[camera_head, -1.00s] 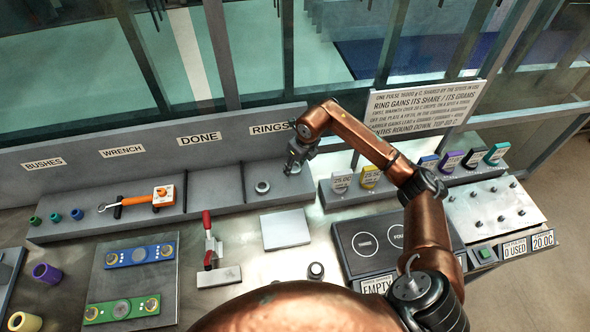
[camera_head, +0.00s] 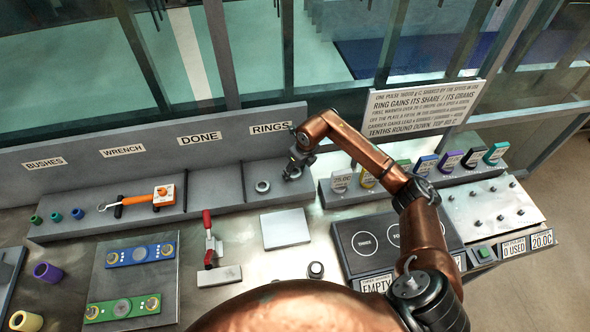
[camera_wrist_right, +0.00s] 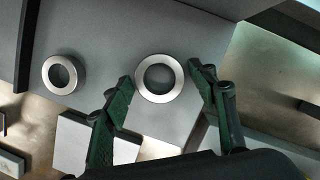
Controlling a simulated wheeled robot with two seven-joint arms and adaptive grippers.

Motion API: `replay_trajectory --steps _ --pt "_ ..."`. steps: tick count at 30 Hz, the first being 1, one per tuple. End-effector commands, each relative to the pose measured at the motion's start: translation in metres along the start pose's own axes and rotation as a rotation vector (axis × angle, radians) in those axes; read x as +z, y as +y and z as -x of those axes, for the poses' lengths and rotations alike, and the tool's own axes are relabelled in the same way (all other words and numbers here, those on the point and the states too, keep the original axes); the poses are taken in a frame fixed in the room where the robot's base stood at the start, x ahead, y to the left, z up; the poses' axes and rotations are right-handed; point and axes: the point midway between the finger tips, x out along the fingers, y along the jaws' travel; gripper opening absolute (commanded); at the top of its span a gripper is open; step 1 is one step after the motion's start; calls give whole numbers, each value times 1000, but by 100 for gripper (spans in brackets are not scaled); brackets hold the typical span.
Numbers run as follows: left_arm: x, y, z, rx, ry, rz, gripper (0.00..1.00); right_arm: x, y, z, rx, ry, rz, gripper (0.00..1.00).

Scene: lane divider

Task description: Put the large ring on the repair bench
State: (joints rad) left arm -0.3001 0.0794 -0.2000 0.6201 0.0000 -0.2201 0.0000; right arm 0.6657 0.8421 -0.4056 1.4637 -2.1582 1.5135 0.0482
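Two silvery metal rings sit on the grey shelf under the RINGS label. One ring (camera_head: 262,187) lies left of my right gripper (camera_head: 297,167); it also shows at the left of the right wrist view (camera_wrist_right: 63,74). The other ring (camera_wrist_right: 159,78) looks slightly wider and lies between the spread green fingers of my right gripper (camera_wrist_right: 160,80), which is open; contact cannot be told. In the head view the gripper mostly covers this ring. No label reads repair bench; a plate with blue and green boards (camera_head: 107,265) lies at the left. My left gripper is not in view.
A red-handled clamp (camera_head: 209,240) and a pale square plate (camera_head: 286,229) stand in front of the shelf. A dark two-circle panel (camera_head: 348,225) lies below my right arm. An orange wrench (camera_head: 150,198) and small bushes (camera_head: 55,217) occupy the shelf's left.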

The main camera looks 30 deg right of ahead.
Motion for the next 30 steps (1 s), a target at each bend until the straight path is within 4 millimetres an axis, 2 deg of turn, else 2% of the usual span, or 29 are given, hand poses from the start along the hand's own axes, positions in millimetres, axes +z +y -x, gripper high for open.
replay_trajectory --steps 10,14,17,24,30 --pt "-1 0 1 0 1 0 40 0 0 1 0 0 0 60" --pt "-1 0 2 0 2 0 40 2 -1 10 -1 -2 1 60" --pt "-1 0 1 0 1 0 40 2 -1 25 -3 -3 1 60" --pt "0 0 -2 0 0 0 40 2 -1 77 -4 -3 2 60" --pt "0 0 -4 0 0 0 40 1 -1 109 -3 -1 0 60"
